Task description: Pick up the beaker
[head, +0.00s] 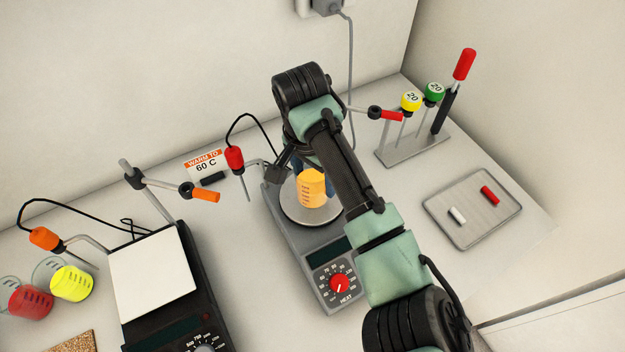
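A beaker with orange liquid (312,187) stands upright at the round top plate (298,215) of a grey hot plate in the middle of the head view. My gripper (312,180) is at this beaker, reaching in from behind and above it. Most of the fingers are hidden by my arm and the beaker, so I cannot tell whether they touch it. Two more beakers, one with red liquid (30,300) and one with yellow liquid (70,283), stand at the far left.
A black hot plate with a white top (152,278) stands left of the grey one. Probe arms with red (234,159) and orange (206,195) grips stand near. A tray (485,228) with two stir bars and a tool rack (412,150) are right.

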